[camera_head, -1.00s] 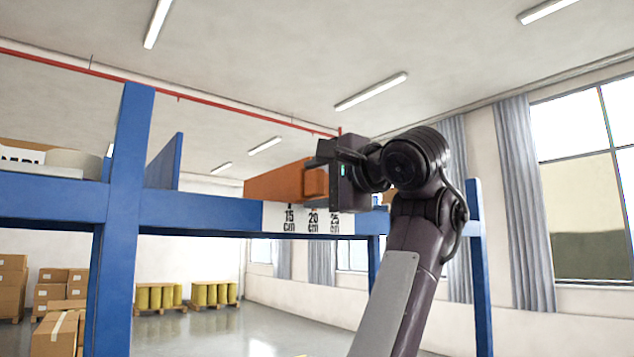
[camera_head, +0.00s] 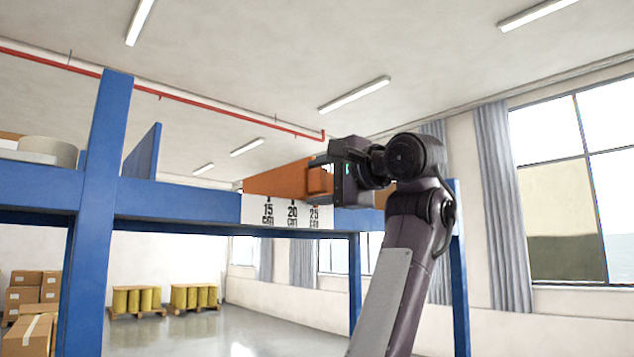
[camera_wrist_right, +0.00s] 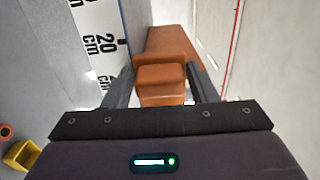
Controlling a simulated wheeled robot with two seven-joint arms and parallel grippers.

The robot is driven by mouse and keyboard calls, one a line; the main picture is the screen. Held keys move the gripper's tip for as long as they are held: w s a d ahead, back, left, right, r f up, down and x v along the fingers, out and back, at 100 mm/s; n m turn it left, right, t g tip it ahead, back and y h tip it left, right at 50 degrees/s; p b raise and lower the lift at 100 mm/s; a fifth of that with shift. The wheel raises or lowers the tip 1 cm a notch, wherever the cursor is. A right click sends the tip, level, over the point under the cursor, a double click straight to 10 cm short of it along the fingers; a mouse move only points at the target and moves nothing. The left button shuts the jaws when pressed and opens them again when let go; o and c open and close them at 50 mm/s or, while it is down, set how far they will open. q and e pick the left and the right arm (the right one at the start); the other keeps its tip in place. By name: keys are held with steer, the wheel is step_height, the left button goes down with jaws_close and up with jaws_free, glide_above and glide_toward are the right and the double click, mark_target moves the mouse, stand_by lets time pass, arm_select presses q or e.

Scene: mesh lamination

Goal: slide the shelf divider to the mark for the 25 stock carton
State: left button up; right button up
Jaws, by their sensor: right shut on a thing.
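The orange-brown shelf divider (camera_head: 278,181) stands on the blue shelf, and its block-like grip end faces me. My right gripper (camera_head: 322,178) is shut on that end. In the right wrist view the divider's block (camera_wrist_right: 162,80) sits between the two dark fingers. The white mark strip (camera_head: 285,213) on the shelf's front edge reads 15, 20 and 25 cm. In the head view the divider's near end appears above the 25 cm mark. The wrist view shows the 20 cm mark (camera_wrist_right: 105,45) left of the divider; the 25 mark is hard to make out there. My left gripper is out of view.
A blue upright (camera_head: 100,200) and a blue upright panel (camera_head: 143,153) stand left of the divider. A white round object (camera_head: 48,150) lies on the shelf at far left. Cartons (camera_head: 32,290) and yellow drums (camera_head: 136,300) stand on the floor behind.

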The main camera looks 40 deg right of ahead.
steer(key=o, duration=1)
steer(key=shift+a, duration=0.1)
steer(key=shift+o, duration=0.7)
steer(key=shift+w+a, duration=0.1)
steer(key=shift+w, duration=0.05)
steer(key=shift+s+f+b, duration=0.15)
steer(key=shift+s+b, duration=0.2)
steer(key=shift+s, duration=0.05)
steer(key=s+b, duration=0.1)
steer(key=s, duration=0.1)
steer(key=s+b, duration=0.1)
steer(key=s, duration=0.1)
steer(key=s+b, duration=0.1)
steer(key=s, duration=0.1)
steer(key=shift+s+d, duration=0.2)
steer(key=shift+d, duration=0.05)
steer(key=shift+s+d+b, duration=0.1)
steer(key=shift+s+b, duration=0.2)
steer(key=shift+s, duration=0.05)
steer(key=shift+w, duration=0.1)
